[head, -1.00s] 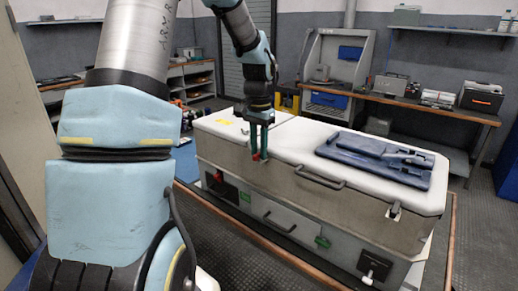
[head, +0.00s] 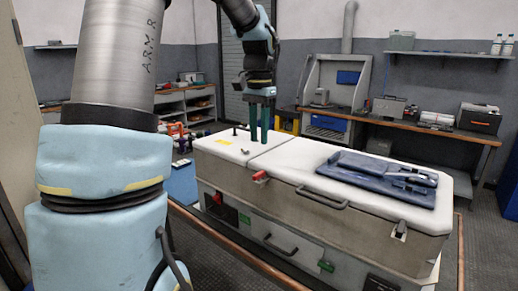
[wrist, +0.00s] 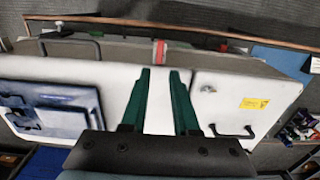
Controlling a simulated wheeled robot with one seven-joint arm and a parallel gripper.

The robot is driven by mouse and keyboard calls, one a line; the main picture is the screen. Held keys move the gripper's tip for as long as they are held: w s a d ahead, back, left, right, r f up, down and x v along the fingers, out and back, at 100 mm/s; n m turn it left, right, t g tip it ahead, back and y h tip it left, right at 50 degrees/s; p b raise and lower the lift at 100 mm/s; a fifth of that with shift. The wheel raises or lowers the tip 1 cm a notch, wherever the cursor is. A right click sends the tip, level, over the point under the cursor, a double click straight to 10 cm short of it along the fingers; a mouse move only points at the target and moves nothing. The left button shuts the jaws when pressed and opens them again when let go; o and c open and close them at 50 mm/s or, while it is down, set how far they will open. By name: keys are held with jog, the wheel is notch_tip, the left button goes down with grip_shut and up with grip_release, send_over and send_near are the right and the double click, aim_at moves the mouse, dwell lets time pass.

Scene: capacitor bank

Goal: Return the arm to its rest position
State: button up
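My gripper (head: 259,138) hangs fingers-down over the white top of the capacitor bank (head: 300,150), near the seam between its two lid sections. Its two green fingers stand apart with nothing between them; the wrist view shows the same gap (wrist: 160,72). My arm (head: 115,60) crosses the left of the head view and reaches in from above. A red latch (head: 260,176) sits on the bank's front edge near the seam, clear of the fingers. It also shows beyond the fingertips in the wrist view (wrist: 160,52).
A folded blue item (head: 375,172) lies on the larger lid section. The smaller section carries a dark handle (wrist: 232,132) and a yellow label (wrist: 254,103). A workbench (head: 400,125) stands behind, with shelves at the left. The space above the lid is open.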

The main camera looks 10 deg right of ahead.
jog(key=shift+r, duration=0.15)
jog(key=s+a+f+n+t, duration=0.1)
jog(key=s+a+f+n, duration=0.7)
jog(key=s+a+f, duration=0.5)
jog(key=s+a, duration=0.1)
jog(key=a, duration=0.1)
jog(key=shift+s+a+t, duration=0.2)
jog(key=shift+a+t, duration=0.1)
jog(key=shift+a, duration=0.1)
jog(key=shift+f, duration=0.1)
